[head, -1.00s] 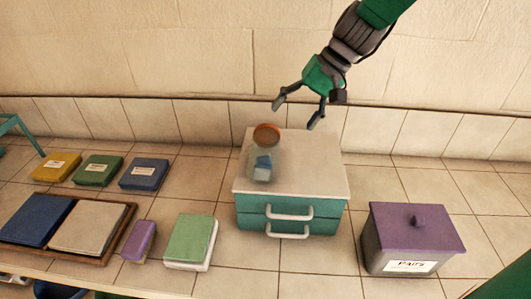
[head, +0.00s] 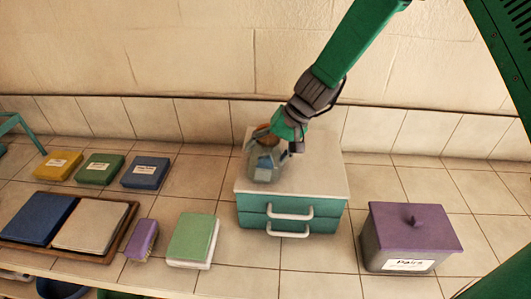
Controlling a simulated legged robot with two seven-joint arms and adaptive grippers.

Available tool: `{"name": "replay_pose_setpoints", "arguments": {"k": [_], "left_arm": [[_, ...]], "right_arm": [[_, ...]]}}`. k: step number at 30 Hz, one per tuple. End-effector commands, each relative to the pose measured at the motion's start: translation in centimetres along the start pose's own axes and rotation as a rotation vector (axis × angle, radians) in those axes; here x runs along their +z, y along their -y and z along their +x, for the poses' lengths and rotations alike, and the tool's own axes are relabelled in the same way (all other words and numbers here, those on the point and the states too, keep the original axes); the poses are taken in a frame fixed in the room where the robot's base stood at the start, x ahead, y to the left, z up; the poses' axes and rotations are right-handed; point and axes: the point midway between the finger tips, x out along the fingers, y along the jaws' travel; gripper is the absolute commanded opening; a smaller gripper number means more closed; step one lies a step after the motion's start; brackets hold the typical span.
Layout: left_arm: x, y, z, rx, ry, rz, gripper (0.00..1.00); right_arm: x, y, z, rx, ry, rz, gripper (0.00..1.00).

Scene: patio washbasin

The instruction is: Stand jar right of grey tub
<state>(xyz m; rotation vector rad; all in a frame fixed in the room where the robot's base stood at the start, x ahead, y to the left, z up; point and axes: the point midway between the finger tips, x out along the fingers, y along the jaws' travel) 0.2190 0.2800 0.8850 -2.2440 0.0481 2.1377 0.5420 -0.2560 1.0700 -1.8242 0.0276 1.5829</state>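The jar (head: 264,170) is clear with an orange-brown lid and something blue inside. It stands upright on the pale top of the teal drawer box. My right gripper (head: 276,146) is down at the jar's upper part, with its fingers around the lid area. Whether the fingers press on the jar is not clear, and the gripper partly hides the lid. The grey tub (head: 375,252) has a purple lid and a "Pairs" label. It stands on the tiled counter to the right of the drawer box. My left gripper is not in view.
The drawer box (head: 330,218) has two pale handles. Bare tiles (head: 485,225) lie right of the tub. On the left are a wooden tray (head: 127,225), yellow, green and blue packs, a purple brush (head: 142,238) and a green-white block (head: 191,238). A tiled wall runs behind.

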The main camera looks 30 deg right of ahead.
Motion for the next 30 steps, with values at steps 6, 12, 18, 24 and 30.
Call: {"name": "replay_pose_setpoints", "arguments": {"k": [6,12,18,24,30], "left_arm": [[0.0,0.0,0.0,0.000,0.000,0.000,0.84],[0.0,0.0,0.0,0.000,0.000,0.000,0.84],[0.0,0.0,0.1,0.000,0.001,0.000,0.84],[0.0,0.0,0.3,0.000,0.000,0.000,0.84],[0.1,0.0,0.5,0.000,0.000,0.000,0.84]], "right_arm": [[0.1,-0.1,0.2,0.001,0.001,0.000,0.61],[0.0,-0.1,0.1,0.001,0.001,0.000,0.21],[-0.1,0.0,0.0,0.001,0.000,0.000,0.21],[-0.1,1.4,-2.5,0.000,-0.005,-0.004,0.21],[0.0,3.4,-6.1,-0.001,-0.005,-0.004,0.21]]}}
